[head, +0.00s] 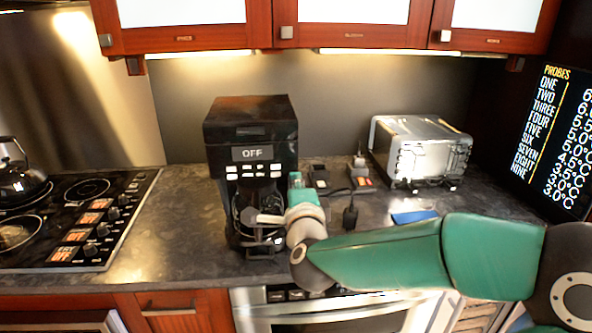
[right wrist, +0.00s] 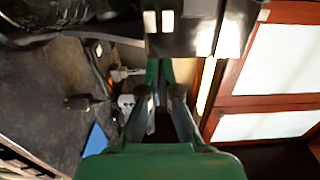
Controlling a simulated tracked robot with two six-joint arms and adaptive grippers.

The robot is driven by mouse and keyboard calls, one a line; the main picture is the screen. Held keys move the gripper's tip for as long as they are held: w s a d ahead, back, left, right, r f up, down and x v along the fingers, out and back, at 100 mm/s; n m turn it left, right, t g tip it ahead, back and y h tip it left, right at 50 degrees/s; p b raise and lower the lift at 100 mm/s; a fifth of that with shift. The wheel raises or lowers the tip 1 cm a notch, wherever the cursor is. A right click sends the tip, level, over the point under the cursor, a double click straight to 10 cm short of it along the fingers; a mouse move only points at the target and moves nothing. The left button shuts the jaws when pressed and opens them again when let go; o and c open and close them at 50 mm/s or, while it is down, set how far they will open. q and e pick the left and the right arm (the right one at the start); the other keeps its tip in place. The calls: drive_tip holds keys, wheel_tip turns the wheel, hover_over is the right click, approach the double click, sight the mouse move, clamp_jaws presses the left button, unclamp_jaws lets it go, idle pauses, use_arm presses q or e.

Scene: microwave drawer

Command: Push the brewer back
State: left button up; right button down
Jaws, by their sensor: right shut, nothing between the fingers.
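The brewer (head: 251,125) is a black coffee maker with an "OFF" display and a row of light buttons. It stands upright on the dark counter, left of the toaster, with a strip of counter in front. Its lower front with the dark carafe is partly hidden by my right gripper (head: 255,216), which is shut and empty in front of it. In the right wrist view the brewer (right wrist: 190,30) fills the top, just beyond the finger ends (right wrist: 160,92). I cannot tell whether the gripper touches it. My left gripper is not in view.
A silver toaster (head: 424,152) stands at the back right. A blue item (head: 414,217), a black cord (head: 350,212) and small outlet items (head: 361,178) lie between. A stove (head: 75,215) is at left. Wooden cabinets (head: 330,38) hang above. The counter (head: 185,200) left of the brewer is clear.

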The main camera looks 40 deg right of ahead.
sight(295, 169)
drive_tip(key=shift+p+x, duration=0.4)
drive_tip(key=shift+x, duration=1.15)
drive_tip(key=shift+d, duration=0.15)
